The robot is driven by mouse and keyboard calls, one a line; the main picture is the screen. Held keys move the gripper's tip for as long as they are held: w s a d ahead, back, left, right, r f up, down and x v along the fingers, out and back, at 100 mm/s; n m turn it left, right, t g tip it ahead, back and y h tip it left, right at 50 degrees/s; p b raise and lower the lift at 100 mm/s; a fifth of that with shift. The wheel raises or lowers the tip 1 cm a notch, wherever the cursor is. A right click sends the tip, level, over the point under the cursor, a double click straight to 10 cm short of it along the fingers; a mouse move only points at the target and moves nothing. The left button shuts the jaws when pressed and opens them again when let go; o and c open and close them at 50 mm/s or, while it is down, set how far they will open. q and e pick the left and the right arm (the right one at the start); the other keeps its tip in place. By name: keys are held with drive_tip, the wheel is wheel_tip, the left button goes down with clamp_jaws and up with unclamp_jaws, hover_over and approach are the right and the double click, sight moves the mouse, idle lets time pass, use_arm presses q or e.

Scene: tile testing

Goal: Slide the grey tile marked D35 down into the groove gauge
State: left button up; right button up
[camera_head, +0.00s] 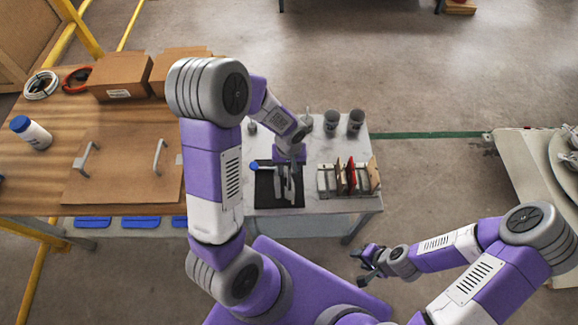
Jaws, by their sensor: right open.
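A small white table (325,200) holds a black mat (264,196) and a slotted rack (328,190) of upright tiles, among them a red tile (351,170) and brown ones. My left gripper (287,190) points down over the black mat, left of the rack. Grey parts show at its fingers, but I cannot tell fingers from a tile or gauge there. No D35 marking is readable, and I cannot pick out the grey tile or the groove gauge for certain. My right gripper (364,268) is open and empty, off the table over the floor.
Dark grey cups (356,122) stand at the back of the white table. A blue-tipped item (255,166) lies by the mat. A wooden bench (40,180) at left carries boxes (120,75), a handled board (120,180) and a blue-capped bottle (31,132).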

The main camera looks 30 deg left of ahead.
use_arm(q)
drive_tip(key=shift+r+p, duration=1.4)
drive_tip(key=shift+r, duration=2.4)
use_arm(e)
drive_tip(key=shift+r, duration=1.4)
